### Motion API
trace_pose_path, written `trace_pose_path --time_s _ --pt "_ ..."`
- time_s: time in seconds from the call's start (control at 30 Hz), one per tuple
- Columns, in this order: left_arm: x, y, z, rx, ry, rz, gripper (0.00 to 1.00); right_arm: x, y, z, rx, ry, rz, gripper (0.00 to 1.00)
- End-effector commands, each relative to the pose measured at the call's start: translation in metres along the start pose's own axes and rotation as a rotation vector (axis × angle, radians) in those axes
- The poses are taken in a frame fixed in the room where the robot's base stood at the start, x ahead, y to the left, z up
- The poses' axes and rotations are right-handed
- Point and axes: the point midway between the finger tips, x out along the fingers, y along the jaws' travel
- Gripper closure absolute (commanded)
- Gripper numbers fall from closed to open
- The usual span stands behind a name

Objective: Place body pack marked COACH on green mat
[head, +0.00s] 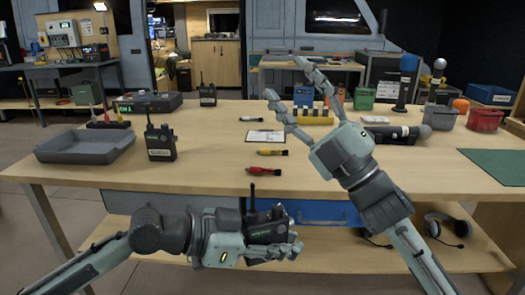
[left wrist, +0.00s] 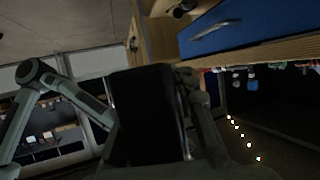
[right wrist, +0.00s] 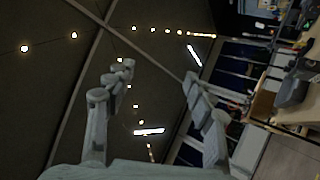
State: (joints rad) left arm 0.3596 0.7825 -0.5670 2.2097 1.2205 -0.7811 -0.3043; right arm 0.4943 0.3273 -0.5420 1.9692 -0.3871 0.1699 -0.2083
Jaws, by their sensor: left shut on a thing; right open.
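My left gripper (head: 285,248) is shut on a black body pack (head: 262,222) with a short antenna, held in front of the table's near edge. I cannot read its marking. In the left wrist view the held pack (left wrist: 148,115) is a large dark block. A second body pack (head: 160,142) stands upright on the table beside the grey tray; its white label is too small to read for certain. A third body pack (head: 207,95) stands farther back. The green mat (head: 497,164) lies bare at the table's right edge. My right gripper (head: 287,80) is open and empty, raised above the table; its spread fingers show in the right wrist view (right wrist: 160,90).
A blue drawer (head: 325,213) is below.

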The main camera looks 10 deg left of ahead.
Motion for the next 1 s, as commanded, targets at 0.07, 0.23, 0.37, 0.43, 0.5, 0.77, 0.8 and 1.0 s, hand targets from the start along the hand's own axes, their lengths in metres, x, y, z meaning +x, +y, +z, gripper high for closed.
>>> trace_pose_path --time_s 0.07,0.23,0.37,0.43,0.5,0.77,0.8,1.0 --pt "0.000 0.000 -0.001 0.001 0.001 0.000 1.00 0.026 0.005 -0.043 -0.109 0.171 0.006 0.46" --pt "0.000 0.000 -0.001 0.001 0.002 0.000 1.00 0.054 -0.006 -0.140 -0.366 0.576 0.003 0.46" --pt "0.000 0.000 -0.001 0.001 0.001 0.000 1.00 0.048 -0.034 -0.206 -0.594 0.939 -0.025 0.46" --pt "0.000 0.000 -0.001 0.001 0.001 0.000 1.00 0.036 -0.053 -0.230 -0.712 1.138 -0.052 0.46" --pt "0.000 0.000 -0.001 0.001 0.001 0.000 1.00 0.019 -0.073 -0.243 -0.827 1.337 -0.092 0.46" --pt "0.000 0.000 -0.001 0.001 0.002 0.000 1.00 -0.044 -0.117 -0.196 -1.184 2.053 -0.380 0.46" --pt "0.000 0.000 -0.001 0.001 0.002 0.000 1.00 -0.050 -0.115 -0.181 -1.220 2.149 -0.444 0.46" --pt "0.000 0.000 -0.001 0.001 0.002 0.000 1.00 -0.064 -0.083 -0.113 -1.307 2.485 -0.760 0.46"
